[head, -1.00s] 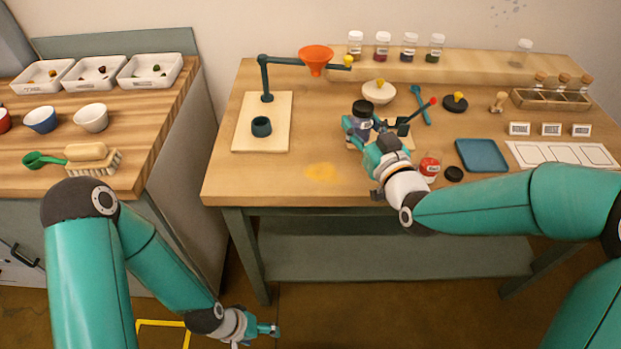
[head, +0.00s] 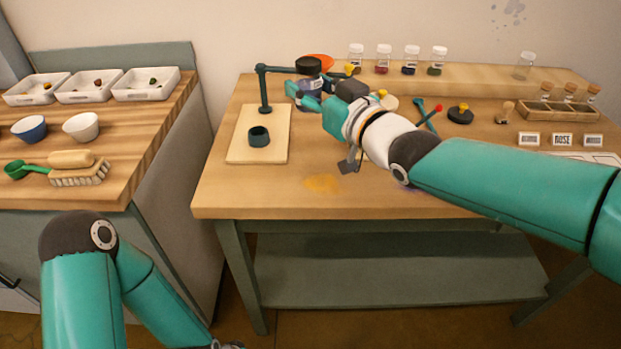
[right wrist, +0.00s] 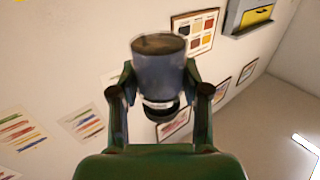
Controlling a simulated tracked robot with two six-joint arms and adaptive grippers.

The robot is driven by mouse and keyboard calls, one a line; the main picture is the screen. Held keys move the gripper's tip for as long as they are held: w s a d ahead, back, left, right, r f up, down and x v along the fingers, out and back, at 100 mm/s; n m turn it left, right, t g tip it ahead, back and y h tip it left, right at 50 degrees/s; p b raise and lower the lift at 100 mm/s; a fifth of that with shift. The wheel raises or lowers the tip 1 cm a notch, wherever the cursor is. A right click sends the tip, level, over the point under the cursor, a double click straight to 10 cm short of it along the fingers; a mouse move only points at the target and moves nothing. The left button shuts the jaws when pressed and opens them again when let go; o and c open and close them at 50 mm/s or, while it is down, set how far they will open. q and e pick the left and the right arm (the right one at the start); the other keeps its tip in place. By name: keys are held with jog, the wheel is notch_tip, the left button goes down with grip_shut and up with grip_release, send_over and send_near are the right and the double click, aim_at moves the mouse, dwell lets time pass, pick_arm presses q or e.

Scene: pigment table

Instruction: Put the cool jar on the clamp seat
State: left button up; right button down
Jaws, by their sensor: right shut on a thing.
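The cool jar, with a black lid (head: 308,66) and a blue-grey body (right wrist: 158,72), is held by my right gripper (head: 310,92), raised above the back of the right table. In the right wrist view both fingers (right wrist: 158,95) press on its sides. In the head view the jar overlaps the stand's arm and partly hides the orange funnel (head: 322,60). The dark teal round seat (head: 259,137) is empty on a pale board (head: 242,150), below and left of the jar. My left gripper's fingers are out of the head view, below its bottom edge.
A dark post (head: 264,90) rises from the board behind the seat, with an arm reaching right. Capped jars (head: 411,60) stand on the back shelf. A yellow stain (head: 322,183) marks the clear table front. Bowls (head: 80,127) and a brush (head: 80,173) lie on the left bench.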

notch_tip(320, 180, down, 16)
jog(key=shift+r+b, duration=0.2)
jog(key=shift+b, duration=0.7)
notch_tip(320, 180, down, 3)
jog(key=shift+r+b, duration=0.1)
jog(key=shift+b, duration=0.35)
jog(key=shift+f+b, duration=0.2)
jog(key=shift+b, duration=0.1)
jog(key=c, duration=0.5)
grip_release()
jog(key=shift+c, duration=0.2)
